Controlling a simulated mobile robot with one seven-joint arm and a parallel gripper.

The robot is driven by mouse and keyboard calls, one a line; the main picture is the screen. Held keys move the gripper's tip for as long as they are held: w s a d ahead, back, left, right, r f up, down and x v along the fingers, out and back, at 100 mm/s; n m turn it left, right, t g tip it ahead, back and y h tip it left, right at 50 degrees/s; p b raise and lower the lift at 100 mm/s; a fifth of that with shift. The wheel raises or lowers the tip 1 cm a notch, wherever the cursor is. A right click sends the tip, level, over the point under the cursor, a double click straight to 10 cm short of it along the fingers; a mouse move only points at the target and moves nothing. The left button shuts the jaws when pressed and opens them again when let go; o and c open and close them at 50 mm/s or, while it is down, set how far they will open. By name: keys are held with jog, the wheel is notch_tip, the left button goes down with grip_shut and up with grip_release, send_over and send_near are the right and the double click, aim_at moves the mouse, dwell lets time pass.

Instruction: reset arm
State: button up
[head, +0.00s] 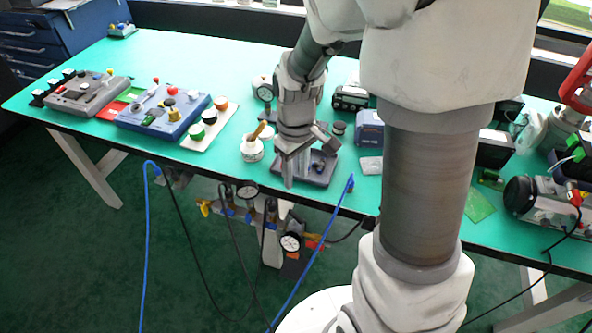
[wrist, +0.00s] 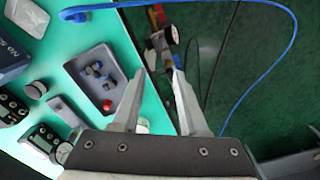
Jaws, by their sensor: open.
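My gripper (head: 296,168) hangs pointing down near the front edge of the green table (head: 150,50), in front of a grey tray (head: 318,176). In the wrist view my gripper (wrist: 160,85) has its two fingers spread apart with nothing between them. The grey tray (wrist: 92,68) lies to the left of the fingers there and holds small blue and grey parts and a red round part (wrist: 107,104). My arm covers part of the table in the head view.
A white pot (head: 252,149) stands left of my gripper. A blue control box (head: 163,110) and a grey one (head: 88,95) lie farther left. A blue hose (head: 325,232) and gauges (head: 290,242) hang below the front edge. The far left tabletop is mostly clear.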

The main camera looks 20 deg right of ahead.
dwell(0.4)
jog(key=s+r+m+t+p, duration=0.2)
jog(key=s+r, duration=0.4)
jog(key=r, duration=0.6)
jog(key=s+r+m+t+p, duration=0.3)
jog(key=s+r, duration=0.4)
jog(key=r, duration=0.5)
jog(key=shift+s+t+p, duration=0.3)
jog(key=shift+p, duration=0.05)
jog(key=shift+f, duration=0.1)
dwell(0.3)
